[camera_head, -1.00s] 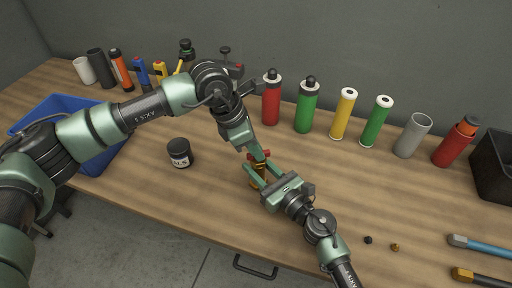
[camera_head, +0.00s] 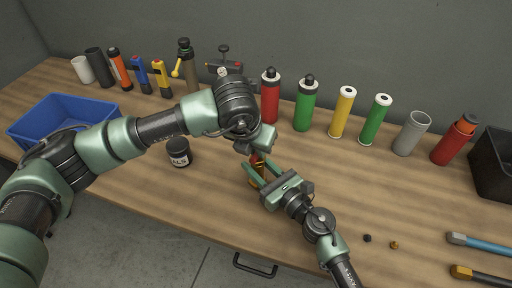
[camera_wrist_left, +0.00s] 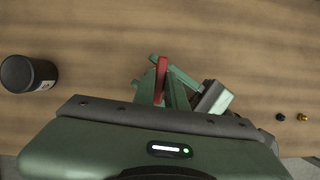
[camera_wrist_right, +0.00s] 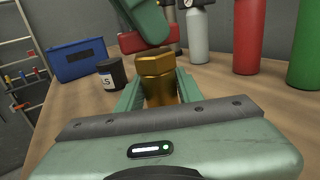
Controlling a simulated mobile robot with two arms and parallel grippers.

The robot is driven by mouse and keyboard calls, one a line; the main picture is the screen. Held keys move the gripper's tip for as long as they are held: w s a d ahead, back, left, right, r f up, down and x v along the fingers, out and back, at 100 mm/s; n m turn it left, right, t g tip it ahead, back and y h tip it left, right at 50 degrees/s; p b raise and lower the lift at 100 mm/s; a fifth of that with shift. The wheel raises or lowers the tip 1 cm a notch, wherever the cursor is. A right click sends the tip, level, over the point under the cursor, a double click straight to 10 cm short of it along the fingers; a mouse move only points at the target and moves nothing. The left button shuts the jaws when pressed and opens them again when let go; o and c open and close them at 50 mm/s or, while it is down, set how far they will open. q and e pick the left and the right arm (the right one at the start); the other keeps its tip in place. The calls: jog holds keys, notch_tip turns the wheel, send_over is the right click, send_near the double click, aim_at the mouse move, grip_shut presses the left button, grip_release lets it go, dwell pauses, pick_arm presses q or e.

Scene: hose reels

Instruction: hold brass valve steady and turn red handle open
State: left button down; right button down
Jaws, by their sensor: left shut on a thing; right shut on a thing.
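The brass valve (camera_wrist_right: 157,82) stands upright on the bench, a hex-sided golden body seen best in the right wrist view. My right gripper (camera_wrist_right: 159,92) is shut on it from the side, one green finger on either side. The red handle (camera_wrist_left: 160,80) sits on top of the valve. My left gripper (camera_wrist_left: 163,88) comes from above and is shut on the handle, which shows as a narrow red bar between its fingers. In the head view, the left wrist hides much of the handle (camera_head: 257,160), and the right fingers partly hide the valve.
A dark labelled jar (camera_head: 178,152) stands left of the valve, and a blue bin (camera_head: 62,142) is farther left. Coloured cylinders, including a red one (camera_head: 270,96), line the back. Two small fittings (camera_head: 394,245) and hammer-like tools (camera_head: 480,243) lie at the right.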

pick_arm(q)
jog(key=shift+w+n+y, duration=0.1)
jog(key=shift+n+y, duration=0.2)
jog(key=shift+n, duration=0.6)
jog(key=c, duration=1.4)
grip_release()
jog(key=shift+c, duration=0.2)
jog(key=v, duration=1.2)
jog(key=shift+s, duration=0.25)
